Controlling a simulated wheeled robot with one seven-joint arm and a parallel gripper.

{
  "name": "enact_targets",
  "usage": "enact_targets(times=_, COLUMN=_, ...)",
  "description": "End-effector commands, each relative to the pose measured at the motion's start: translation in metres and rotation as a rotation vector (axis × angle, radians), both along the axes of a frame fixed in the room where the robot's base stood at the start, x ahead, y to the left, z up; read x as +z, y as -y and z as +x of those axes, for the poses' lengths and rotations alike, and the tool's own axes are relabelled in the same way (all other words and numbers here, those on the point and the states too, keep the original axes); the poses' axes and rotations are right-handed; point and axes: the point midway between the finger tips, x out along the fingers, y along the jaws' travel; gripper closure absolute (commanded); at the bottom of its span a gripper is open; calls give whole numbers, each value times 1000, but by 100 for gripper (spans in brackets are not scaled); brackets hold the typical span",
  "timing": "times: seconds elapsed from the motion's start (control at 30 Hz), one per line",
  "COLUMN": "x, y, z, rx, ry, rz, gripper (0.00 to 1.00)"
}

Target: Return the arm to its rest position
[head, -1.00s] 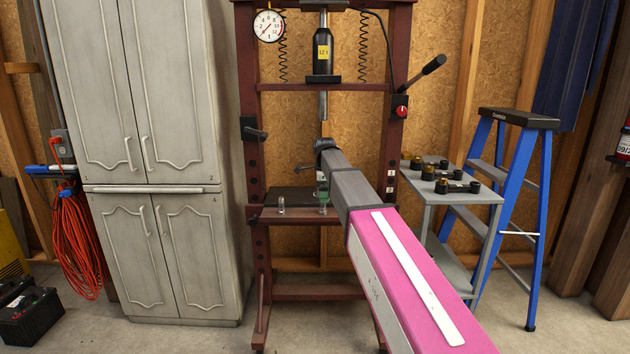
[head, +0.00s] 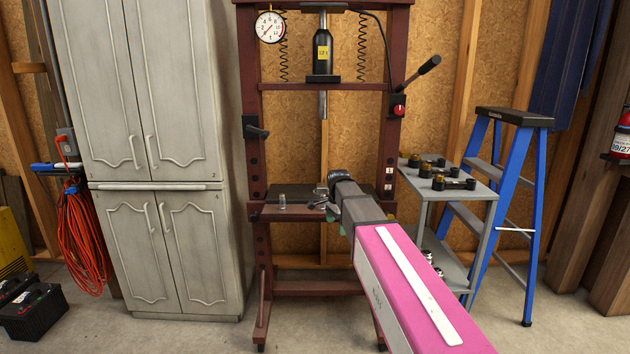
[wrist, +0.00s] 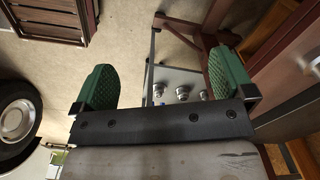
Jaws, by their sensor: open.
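My gripper is open and empty in the wrist view (wrist: 163,85), with its two green ridged fingers wide apart. In the head view my pink and grey arm reaches forward from the lower right and hides most of the gripper; a bit of green finger shows beside its far end, in front of the press bed. The dark red shop press (head: 256,180) stands upright behind it. A small metal cylinder (head: 282,202) stands on the press bed, left of my arm and apart from it.
A grey cart (head: 480,196) with several dark and brass parts stands right of the press, beside a blue stepladder (head: 508,200). A grey cabinet (head: 165,150) stands left. Batteries (head: 35,312) sit at lower left. A wheel (wrist: 15,120) shows in the wrist view.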

Motion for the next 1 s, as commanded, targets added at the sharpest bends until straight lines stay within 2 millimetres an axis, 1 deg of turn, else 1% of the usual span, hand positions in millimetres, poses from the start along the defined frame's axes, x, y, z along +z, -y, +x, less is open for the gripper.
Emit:
enact_targets(times=0.03, x=-16, y=9, z=-18, rx=53, ry=-4, rz=-1, gripper=0)
enact_targets(times=0.07, x=-25, y=14, z=-26, rx=93, ry=-4, rz=-1, gripper=0)
enact_targets(times=0.1, x=-38, y=21, z=-38, rx=152, ry=-5, rz=0, gripper=0)
enact_targets(times=0.17, x=-59, y=32, z=-58, rx=250, ry=-4, rz=0, gripper=0)
enact_targets(times=0.2, x=-72, y=39, z=-71, rx=319, ry=-4, rz=0, gripper=0)
enact_targets(times=0.27, x=-91, y=50, z=-92, rx=421, ry=-3, rz=0, gripper=0)
enact_targets(times=0.3, x=-103, y=57, z=-106, rx=491, ry=-4, rz=-1, gripper=0)
enact_targets(times=0.37, x=-120, y=66, z=-127, rx=594, ry=-3, rz=-1, gripper=0)
enact_targets(times=0.4, x=-131, y=73, z=-141, rx=663, ry=-3, rz=0, gripper=0)
enact_targets(times=0.5, x=-154, y=86, z=-176, rx=828, ry=-2, rz=-2, gripper=0)
enact_targets(times=0.6, x=-171, y=96, z=-204, rx=968, ry=0, rz=-2, gripper=0)
enact_targets(times=0.7, x=-182, y=103, z=-224, rx=1072, ry=2, rz=-4, gripper=0)
enact_targets(times=0.77, x=-186, y=105, z=-232, rx=1114, ry=2, rz=-4, gripper=0)
enact_targets(times=1.0, x=-187, y=106, z=-233, rx=1121, ry=2, rz=-4, gripper=0)
